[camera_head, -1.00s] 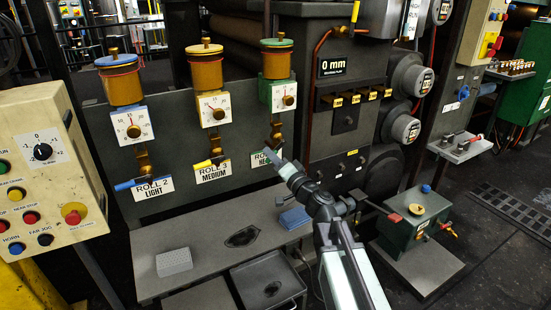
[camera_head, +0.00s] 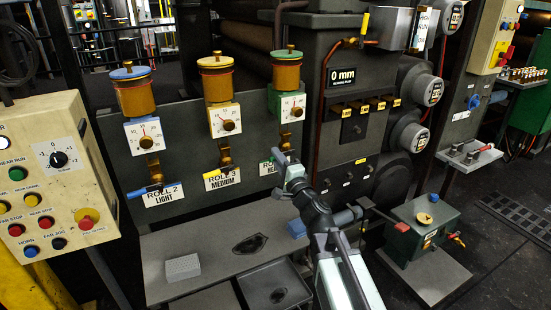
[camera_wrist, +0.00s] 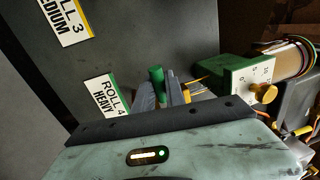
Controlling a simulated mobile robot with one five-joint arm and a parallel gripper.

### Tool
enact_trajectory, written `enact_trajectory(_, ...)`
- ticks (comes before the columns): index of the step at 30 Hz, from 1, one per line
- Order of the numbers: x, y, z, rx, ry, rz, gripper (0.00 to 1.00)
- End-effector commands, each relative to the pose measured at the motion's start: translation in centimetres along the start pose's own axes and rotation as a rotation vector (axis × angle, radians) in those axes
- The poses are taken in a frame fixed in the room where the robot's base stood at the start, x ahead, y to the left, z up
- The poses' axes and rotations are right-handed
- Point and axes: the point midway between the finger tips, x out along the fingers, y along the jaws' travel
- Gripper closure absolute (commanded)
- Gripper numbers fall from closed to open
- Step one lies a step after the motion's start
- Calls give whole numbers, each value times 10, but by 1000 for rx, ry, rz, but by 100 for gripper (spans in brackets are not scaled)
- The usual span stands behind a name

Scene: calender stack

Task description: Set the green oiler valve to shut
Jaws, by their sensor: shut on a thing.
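The green oiler (camera_head: 287,72) is the rightmost of three on the grey panel. It has a green cap and a green dial box (camera_head: 290,106), which also shows in the wrist view (camera_wrist: 240,73). Its label (camera_head: 267,168) reads Roll 4 Heavy. My gripper (camera_head: 279,156) is at the valve under this dial box. In the wrist view my gripper (camera_wrist: 168,92) is shut on the green valve handle (camera_wrist: 156,74), whose green end sticks out past the fingers. The rest of the handle and the valve body are mostly hidden, so I cannot tell the valve's exact setting.
The yellow oiler (camera_head: 219,78) and blue oiler (camera_head: 132,90) stand to the left, with yellow and blue valve handles. A grey ledge (camera_head: 205,262) lies below. A control box (camera_head: 50,180) is at far left, and a green box (camera_head: 424,222) is at lower right.

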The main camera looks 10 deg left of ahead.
Motion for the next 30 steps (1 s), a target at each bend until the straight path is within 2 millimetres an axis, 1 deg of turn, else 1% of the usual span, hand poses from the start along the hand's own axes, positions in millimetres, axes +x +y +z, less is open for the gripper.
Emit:
enact_trajectory(1,0,-1,4,6,-6,-2,100)
enact_trajectory(14,0,-1,6,12,-9,-3,100)
enact_trajectory(15,0,-1,6,12,-10,-3,74)
enact_trajectory(16,0,-1,6,12,-10,-3,65)
enact_trajectory(17,0,-1,6,12,-9,-3,63)
enact_trajectory(26,0,0,4,11,-5,-2,63)
enact_trajectory(30,-7,1,1,10,-4,-2,63)
